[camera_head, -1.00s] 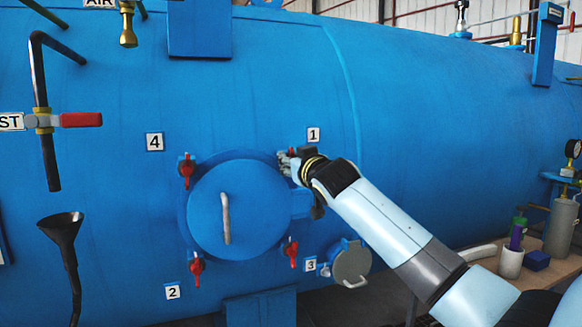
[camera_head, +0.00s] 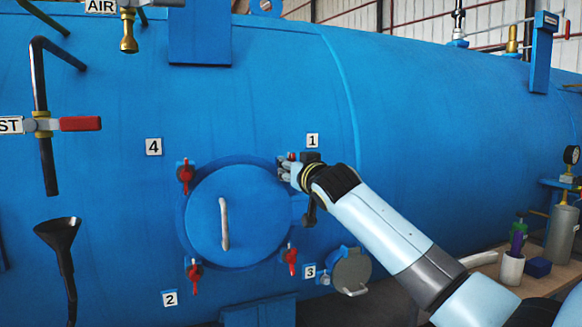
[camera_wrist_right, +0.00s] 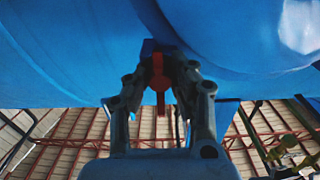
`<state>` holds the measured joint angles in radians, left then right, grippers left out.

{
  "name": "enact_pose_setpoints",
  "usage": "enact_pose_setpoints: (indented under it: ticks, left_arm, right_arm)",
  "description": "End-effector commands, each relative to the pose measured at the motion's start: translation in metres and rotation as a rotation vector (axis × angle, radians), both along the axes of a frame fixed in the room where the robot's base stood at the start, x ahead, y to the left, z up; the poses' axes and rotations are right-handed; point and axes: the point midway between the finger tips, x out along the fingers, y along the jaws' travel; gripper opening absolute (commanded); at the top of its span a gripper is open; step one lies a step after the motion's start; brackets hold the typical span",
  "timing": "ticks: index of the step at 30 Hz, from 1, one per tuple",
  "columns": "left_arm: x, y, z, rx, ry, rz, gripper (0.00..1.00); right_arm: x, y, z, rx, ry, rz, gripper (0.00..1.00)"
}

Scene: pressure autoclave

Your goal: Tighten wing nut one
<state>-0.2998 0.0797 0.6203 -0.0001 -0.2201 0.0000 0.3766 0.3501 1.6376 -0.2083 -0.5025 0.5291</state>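Wing nut one is red (camera_wrist_right: 158,72) and sits by the label 1 (camera_head: 312,140) at the upper right of the round blue door (camera_head: 238,215). My right gripper (camera_head: 287,168) is at this nut and hides most of it in the head view. In the right wrist view the two fingers of the gripper (camera_wrist_right: 160,70) close in on both sides of the red nut and appear shut on it. The exact finger contact is dark and hard to see. My left gripper is not in view.
Other red wing nuts sit around the door at the upper left (camera_head: 185,174), lower left (camera_head: 194,274) and lower right (camera_head: 290,259). A small round hatch (camera_head: 352,270) is below my right arm. A bench (camera_head: 500,272) with a white cup (camera_head: 511,269) stands at right.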

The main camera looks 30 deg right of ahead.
Motion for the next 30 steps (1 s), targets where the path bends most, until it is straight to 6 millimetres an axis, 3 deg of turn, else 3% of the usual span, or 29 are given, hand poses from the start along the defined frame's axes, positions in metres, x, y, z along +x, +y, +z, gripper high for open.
enact_pose_setpoints:
  ticks: [1, 5, 14, 17, 30]
  left_arm:
    - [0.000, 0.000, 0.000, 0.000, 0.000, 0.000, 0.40]
    - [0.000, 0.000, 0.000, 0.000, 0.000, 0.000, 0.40]
    - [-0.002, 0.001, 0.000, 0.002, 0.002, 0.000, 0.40]
    - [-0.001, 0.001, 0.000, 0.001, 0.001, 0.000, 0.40]
    - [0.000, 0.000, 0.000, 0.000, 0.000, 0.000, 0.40]
  right_arm:
    - [0.000, 0.000, -0.002, 0.001, 0.003, 0.000, 0.29]
    - [0.000, 0.000, 0.000, -0.001, -0.001, 0.000, 0.44]
    - [-0.003, 0.001, 0.001, -0.004, -0.004, 0.001, 0.44]
    - [-0.014, 0.004, 0.002, -0.005, -0.005, 0.002, 0.44]
    - [-0.101, 0.025, 0.001, -0.003, -0.001, 0.002, 0.44]
